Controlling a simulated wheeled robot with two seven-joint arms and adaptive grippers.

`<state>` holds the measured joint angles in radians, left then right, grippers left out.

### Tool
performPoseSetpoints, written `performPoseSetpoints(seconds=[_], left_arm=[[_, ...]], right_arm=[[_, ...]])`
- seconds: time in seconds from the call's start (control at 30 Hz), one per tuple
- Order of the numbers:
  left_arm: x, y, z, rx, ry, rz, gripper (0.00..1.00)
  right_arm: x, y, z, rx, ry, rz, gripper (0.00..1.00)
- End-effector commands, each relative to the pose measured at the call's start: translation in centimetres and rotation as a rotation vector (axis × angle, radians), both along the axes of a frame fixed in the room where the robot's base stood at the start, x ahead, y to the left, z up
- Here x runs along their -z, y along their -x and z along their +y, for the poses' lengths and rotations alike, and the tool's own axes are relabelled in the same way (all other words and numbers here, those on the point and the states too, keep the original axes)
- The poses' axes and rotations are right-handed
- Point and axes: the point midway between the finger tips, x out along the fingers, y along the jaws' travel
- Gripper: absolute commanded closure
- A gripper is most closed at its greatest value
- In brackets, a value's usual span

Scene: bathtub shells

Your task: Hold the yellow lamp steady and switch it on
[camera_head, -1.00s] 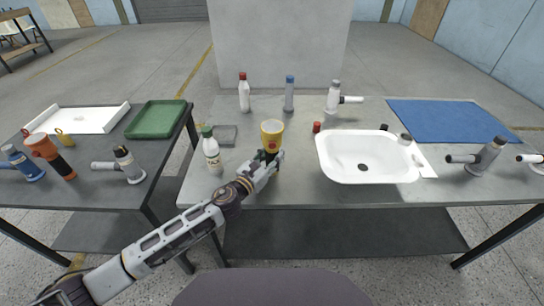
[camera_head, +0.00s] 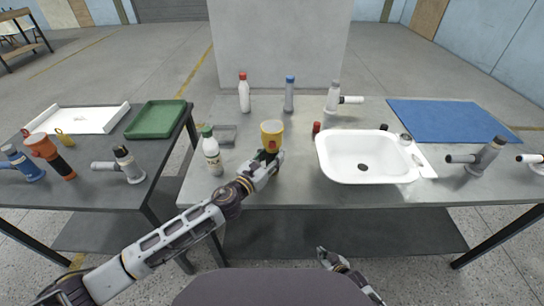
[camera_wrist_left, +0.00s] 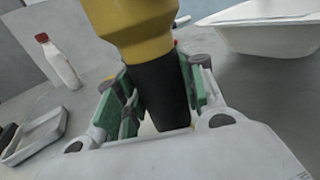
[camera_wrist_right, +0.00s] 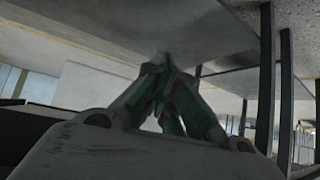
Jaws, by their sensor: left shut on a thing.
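The yellow lamp (camera_head: 272,133) stands roughly upright near the front of the middle table, with its wide head up. A small red spot, perhaps its switch, shows low on the yellow head. My left gripper (camera_head: 268,157) is shut around its black handle; the left wrist view shows the handle (camera_wrist_left: 160,88) between the green-padded fingers. I cannot tell whether the lamp's base touches the table, or whether it is lit. My right gripper (camera_head: 333,258) is empty, low in front of the table edge. In the right wrist view its fingertips (camera_wrist_right: 163,62) meet.
A green-capped bottle (camera_head: 211,152) stands just left of the lamp. A white basin (camera_head: 328,165) and a small red-topped item (camera_head: 316,128) are to its right. Several bottles stand behind, including a blue-capped one (camera_head: 290,95). The table's front edge lies above my right gripper.

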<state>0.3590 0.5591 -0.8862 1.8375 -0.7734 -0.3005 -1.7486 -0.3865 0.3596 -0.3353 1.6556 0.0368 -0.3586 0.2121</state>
Motion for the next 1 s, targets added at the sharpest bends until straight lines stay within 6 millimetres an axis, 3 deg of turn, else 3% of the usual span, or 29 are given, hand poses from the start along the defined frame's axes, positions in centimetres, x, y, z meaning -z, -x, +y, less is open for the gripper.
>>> performPoseSetpoints(seconds=[0.4, 1.0], left_arm=[[0.0, 0.0, 0.0, 0.000, 0.000, 0.000, 0.89], [0.0, 0.0, 0.0, 0.000, 0.001, -0.001, 0.89]], right_arm=[[-11.1, -2.1, 5.7, -0.084, -0.130, -0.164, 1.00], [-27.1, -0.6, 13.6, -0.239, -0.324, -0.382, 1.00]])
